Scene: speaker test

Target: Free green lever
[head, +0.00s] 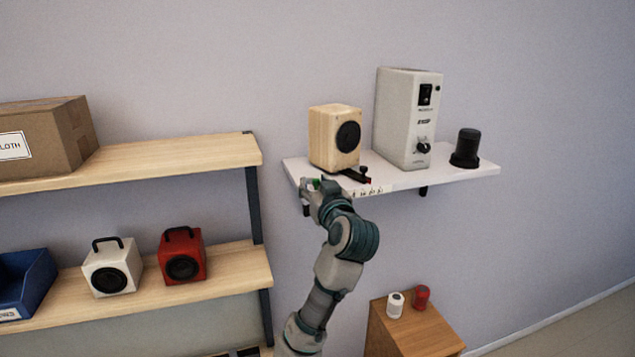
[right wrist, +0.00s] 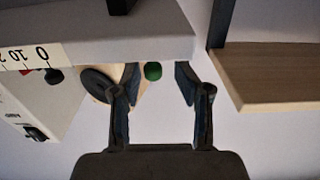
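The green lever shows in the right wrist view as a round green knob (right wrist: 153,71) by the edge of the white shelf (right wrist: 130,42). In the head view a small bit of green (head: 316,183) shows at the shelf's front edge, mostly hidden by my right gripper (head: 311,188). In the right wrist view my right gripper (right wrist: 156,82) is open. Its two fingers stand either side of the green knob, with clear gaps and no visible contact. My left gripper is not in view.
On the white shelf (head: 455,176) stand a tall white speaker box (head: 400,125) and a black cylinder (head: 466,148). A wooden rack (head: 215,158) with a cardboard box (head: 55,135) is at left. A brown cabinet (head: 415,335) stands below right.

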